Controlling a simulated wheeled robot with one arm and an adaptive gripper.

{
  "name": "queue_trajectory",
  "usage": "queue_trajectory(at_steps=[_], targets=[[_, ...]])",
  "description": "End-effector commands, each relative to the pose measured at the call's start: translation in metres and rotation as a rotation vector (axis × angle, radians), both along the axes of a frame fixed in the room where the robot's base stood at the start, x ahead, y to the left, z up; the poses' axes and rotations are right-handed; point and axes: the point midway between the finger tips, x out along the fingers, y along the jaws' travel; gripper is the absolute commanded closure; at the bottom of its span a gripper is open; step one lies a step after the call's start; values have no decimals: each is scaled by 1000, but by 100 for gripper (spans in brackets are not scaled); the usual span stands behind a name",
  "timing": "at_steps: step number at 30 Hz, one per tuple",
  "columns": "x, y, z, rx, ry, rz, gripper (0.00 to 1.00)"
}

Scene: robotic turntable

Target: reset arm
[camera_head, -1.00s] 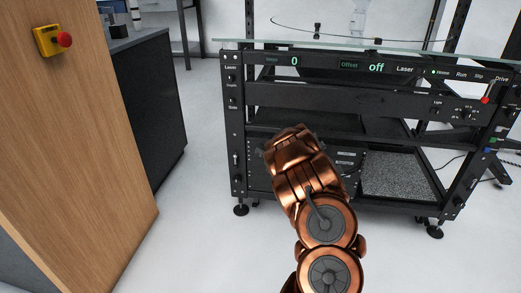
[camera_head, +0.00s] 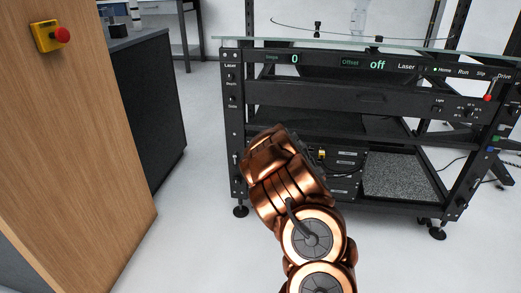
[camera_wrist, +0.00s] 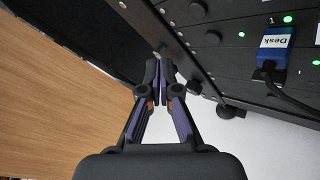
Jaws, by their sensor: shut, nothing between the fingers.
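My gripper (camera_wrist: 158,80) is shut and empty in the wrist view, its fingertips together. In the head view my copper-coloured arm rises from the bottom middle in front of the turntable rack, and it hides the gripper there. The black turntable rack (camera_head: 300,98) stands ahead with a glass top, a display reading "0" and "off", and a red-tipped lever at the right. In the wrist view a dark panel (camera_wrist: 225,60) with knobs and green lights fills the upper right. A blue plug labelled "Desk" (camera_wrist: 274,44) sits in it with a black cable.
A wooden panel (camera_head: 70,150) with a yellow and red emergency button (camera_head: 52,37) stands close on the left. A dark cabinet (camera_head: 150,100) is behind it. Pale open floor (camera_head: 190,225) lies between the panel and the rack.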

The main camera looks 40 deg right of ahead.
Motion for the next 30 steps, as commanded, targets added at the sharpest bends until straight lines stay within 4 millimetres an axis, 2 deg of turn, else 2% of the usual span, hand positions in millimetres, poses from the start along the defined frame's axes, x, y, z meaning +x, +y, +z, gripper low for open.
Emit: queue_trajectory(at_steps=[6, 23, 26, 30], targets=[[-7, 10, 0, 0, -1, 0, 100], [-7, 10, 1, 0, -2, 0, 100], [-6, 8, 11, 8, 7, -15, 100], [-2, 3, 52, 55, 34, -89, 100]])
